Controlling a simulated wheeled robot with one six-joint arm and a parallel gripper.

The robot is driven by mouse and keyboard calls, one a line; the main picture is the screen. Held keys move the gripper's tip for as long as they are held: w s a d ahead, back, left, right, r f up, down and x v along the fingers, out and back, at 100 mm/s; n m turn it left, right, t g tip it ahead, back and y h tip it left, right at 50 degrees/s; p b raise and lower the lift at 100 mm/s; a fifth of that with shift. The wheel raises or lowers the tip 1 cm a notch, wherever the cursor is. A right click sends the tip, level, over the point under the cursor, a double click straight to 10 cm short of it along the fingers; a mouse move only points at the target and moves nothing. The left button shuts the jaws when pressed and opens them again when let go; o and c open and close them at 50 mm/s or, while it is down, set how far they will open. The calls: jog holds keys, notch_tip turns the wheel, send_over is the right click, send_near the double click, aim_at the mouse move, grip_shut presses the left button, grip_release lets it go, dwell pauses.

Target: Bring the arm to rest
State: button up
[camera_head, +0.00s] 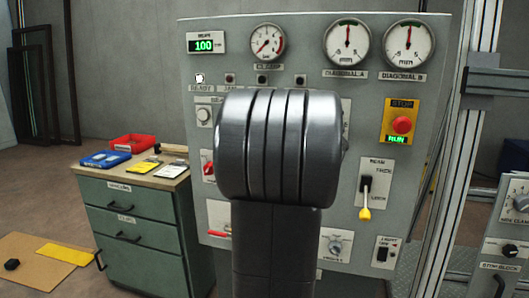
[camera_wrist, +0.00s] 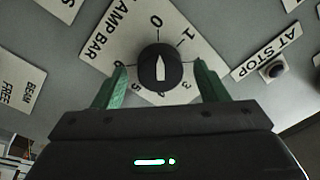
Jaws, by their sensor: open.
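My gripper (camera_wrist: 158,85) shows in the wrist view with its two green fingers apart. It is open and empty, facing a grey control panel. A round black knob (camera_wrist: 160,66) with a white pointer lies between and beyond the fingertips, on a white plate with numbers and the words "CLAMP BAR". I cannot tell whether the fingers touch it. In the head view my grey arm stands in front of the middle of the panel (camera_head: 300,28) and hides part of it; my gripper is hidden there.
The panel carries dials, a red stop button (camera_head: 401,125) and a yellow-tipped lever (camera_head: 365,213). A green drawer cabinet (camera_head: 140,231) with a red tray (camera_head: 132,144) and a blue case (camera_head: 105,159) stands left. A metal upright (camera_head: 451,180) and another control box (camera_head: 510,240) stand right.

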jog(key=shift+m, duration=0.6)
jog(key=shift+f, duration=0.15)
